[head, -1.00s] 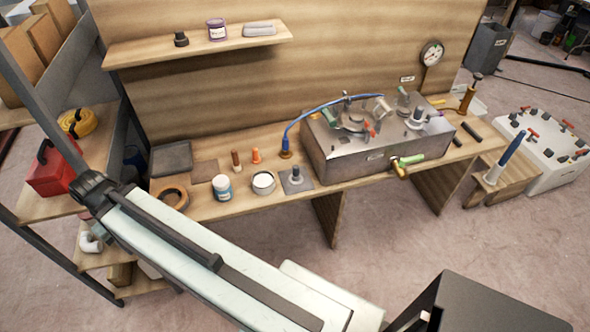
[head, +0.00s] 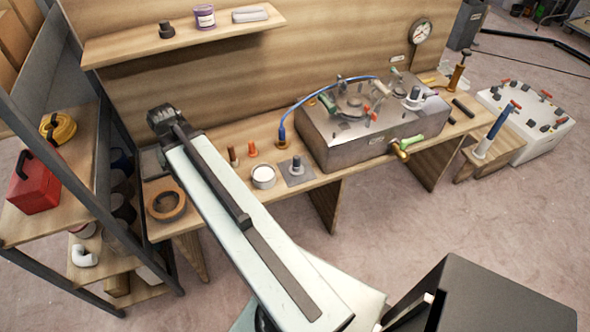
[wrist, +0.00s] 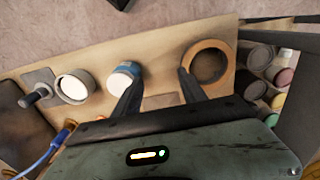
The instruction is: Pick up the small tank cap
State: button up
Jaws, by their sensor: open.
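The metal tank (head: 350,150) stands on the bench, with several fittings on top. A round dark cap (head: 352,104) and a smaller grey capped fitting (head: 413,98) sit there. A dark knobbed piece stands on a grey square plate (head: 303,178) left of the tank; it also shows at the left of the wrist view (wrist: 38,95). I cannot tell which is the small tank cap. My gripper (wrist: 158,80) is open and empty over the bench's left part, between the blue jar (wrist: 122,74) and the tape roll (wrist: 190,64). In the head view my arm hides it.
A white tin (head: 263,180) stands left of the plate. A blue hose (head: 290,112) arches onto the tank. The upper shelf (head: 120,50) overhangs the bench. A side rack (head: 70,185) holds a red toolbox (head: 36,185). Floor in front of the bench is clear.

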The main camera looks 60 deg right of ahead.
jog(key=s+d+f+m, duration=0.1)
jog(key=s+d+m, duration=0.2)
jog(key=d, duration=0.5)
jog(key=s+d+m, duration=0.4)
jog(key=d, duration=0.5)
jog(key=m+b, duration=0.2)
jog(key=m, duration=0.5)
send_over(297, 156)
jog(key=shift+d+f, duration=0.2)
jog(key=shift+f, duration=0.4)
jog(key=f+b, duration=0.8)
jog(key=shift+a, duration=0.2)
jog(key=shift+r, duration=0.15)
grip_shut()
